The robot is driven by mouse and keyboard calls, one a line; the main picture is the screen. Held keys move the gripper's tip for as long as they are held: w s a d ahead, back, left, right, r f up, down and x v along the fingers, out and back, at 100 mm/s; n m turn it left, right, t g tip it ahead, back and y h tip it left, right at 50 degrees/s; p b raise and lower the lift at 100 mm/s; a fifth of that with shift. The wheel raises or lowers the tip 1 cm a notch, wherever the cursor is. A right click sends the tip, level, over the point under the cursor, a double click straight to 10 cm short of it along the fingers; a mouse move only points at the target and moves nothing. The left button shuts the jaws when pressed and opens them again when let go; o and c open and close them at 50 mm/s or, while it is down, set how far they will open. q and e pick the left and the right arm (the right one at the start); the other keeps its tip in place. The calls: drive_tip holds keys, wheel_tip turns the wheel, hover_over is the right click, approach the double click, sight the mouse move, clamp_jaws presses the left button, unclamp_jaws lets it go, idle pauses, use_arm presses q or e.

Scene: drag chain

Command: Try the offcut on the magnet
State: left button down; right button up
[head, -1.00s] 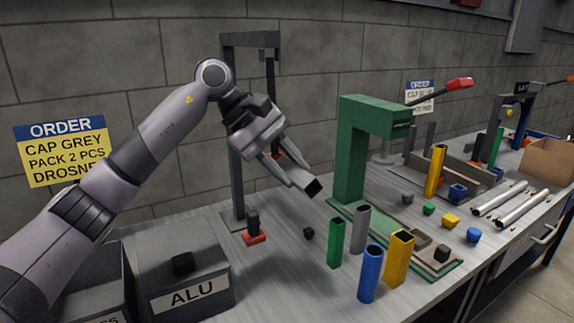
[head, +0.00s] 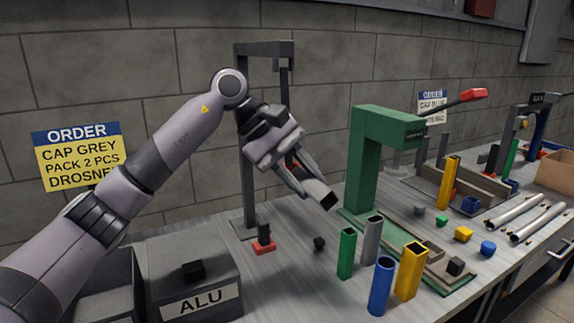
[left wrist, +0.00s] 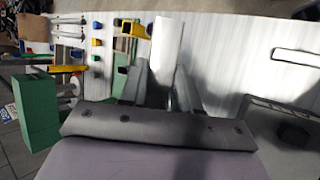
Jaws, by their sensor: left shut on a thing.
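My left gripper (head: 310,190) is shut on a short grey square tube, the offcut (head: 326,201), and holds it above the bench, tilted down to the right. In the left wrist view the offcut (left wrist: 166,45) is a pale bar between the fingers. A small dark block with a red foot (head: 263,240), possibly the magnet, stands on the bench by the foot of a dark grey upright frame (head: 246,150). The offcut is apart from it, higher and to the right. My right gripper is not in view.
A green press (head: 363,170) stands right of the gripper. Green (head: 346,255), grey, blue (head: 381,285) and yellow (head: 411,270) tubes stand upright in front. A grey bin marked ALU (head: 205,262) is at the front left.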

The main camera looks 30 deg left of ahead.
use_arm(q)
drive_tip(key=shift+s+d+r, duration=0.1)
drive_tip(key=shift+s+d, duration=0.15)
drive_tip(key=shift+d, duration=0.25)
idle(1.2)
